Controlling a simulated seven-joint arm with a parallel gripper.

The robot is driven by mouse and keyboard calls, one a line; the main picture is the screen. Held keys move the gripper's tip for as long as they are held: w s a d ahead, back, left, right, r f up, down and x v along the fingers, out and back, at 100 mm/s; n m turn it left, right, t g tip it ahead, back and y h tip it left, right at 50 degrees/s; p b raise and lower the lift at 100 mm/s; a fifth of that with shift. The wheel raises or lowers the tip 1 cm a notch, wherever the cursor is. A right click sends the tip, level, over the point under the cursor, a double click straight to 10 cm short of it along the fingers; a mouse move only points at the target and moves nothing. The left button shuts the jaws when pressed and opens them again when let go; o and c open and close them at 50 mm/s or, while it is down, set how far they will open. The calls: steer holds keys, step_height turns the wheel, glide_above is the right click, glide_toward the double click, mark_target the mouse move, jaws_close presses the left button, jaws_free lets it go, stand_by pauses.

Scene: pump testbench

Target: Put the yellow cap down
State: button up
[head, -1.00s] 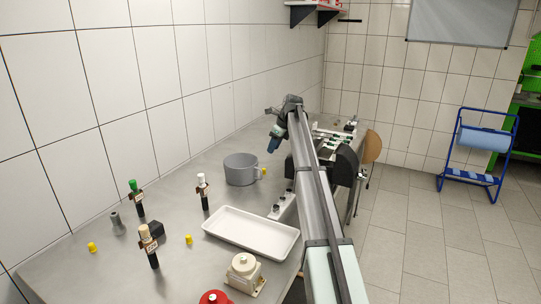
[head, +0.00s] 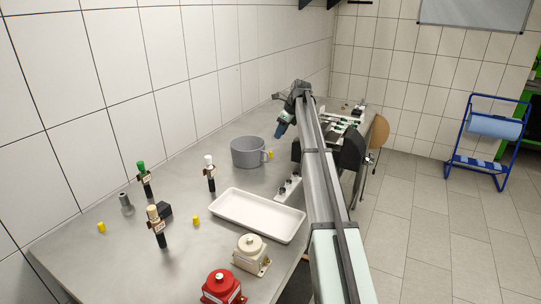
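Three small yellow caps show in the head view. One cap (head: 101,227) lies at the left front of the steel table, one (head: 196,220) lies left of the white tray, and one (head: 270,155) is beside the handle of the grey pot (head: 247,153). My gripper (head: 281,131) is at the far end of my arm, beyond the pot and to its upper right. It is small and dark in this view. Its fingers cannot be made out, and I cannot tell whether it holds anything.
The white tray (head: 230,222) lies mid-table. Green-topped (head: 144,178), white-topped (head: 210,177) and cream-topped (head: 158,228) black pieces stand to its left. A cream pump-like part (head: 250,256) and a red one (head: 222,287) stand in front. A test rig (head: 345,140) is behind my arm.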

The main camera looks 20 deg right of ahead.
mark_target(271, 152)
steer(key=x, duration=1.1)
steer(key=shift+w+f, duration=0.15)
steer(key=shift+c, duration=0.4)
jaws_close()
